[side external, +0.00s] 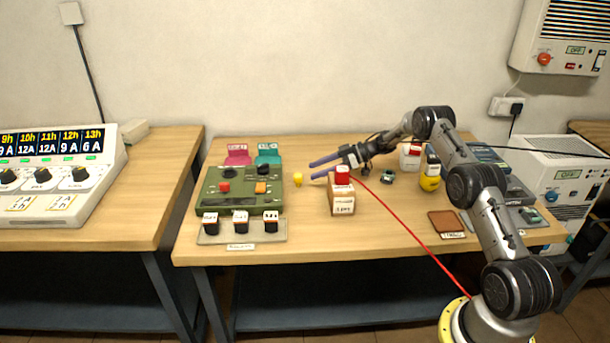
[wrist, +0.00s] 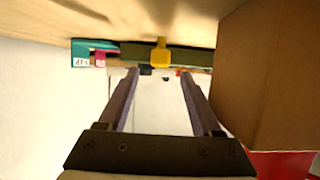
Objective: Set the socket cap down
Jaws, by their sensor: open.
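A small yellow piece (side external: 298,179), which looks like the socket cap, stands upright on the table just right of the green device (side external: 243,190). In the wrist view, where the table is at the top, the yellow cap (wrist: 160,55) shows ahead of the fingers, in line with the gap between them. My gripper (side external: 312,170) is level and points left, just above and right of the cap. Its two long purple fingers (wrist: 158,72) are apart with nothing between them. The cap appears clear of both fingers.
A cardboard box (side external: 342,204) with a red block (side external: 342,175) on it stands close beside my gripper, on the near side. A tray (side external: 270,236) with several dark pots lies at the front. Pink (side external: 237,158) and teal (side external: 269,157) items lie behind the device. A red cable (side external: 415,235) crosses the table.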

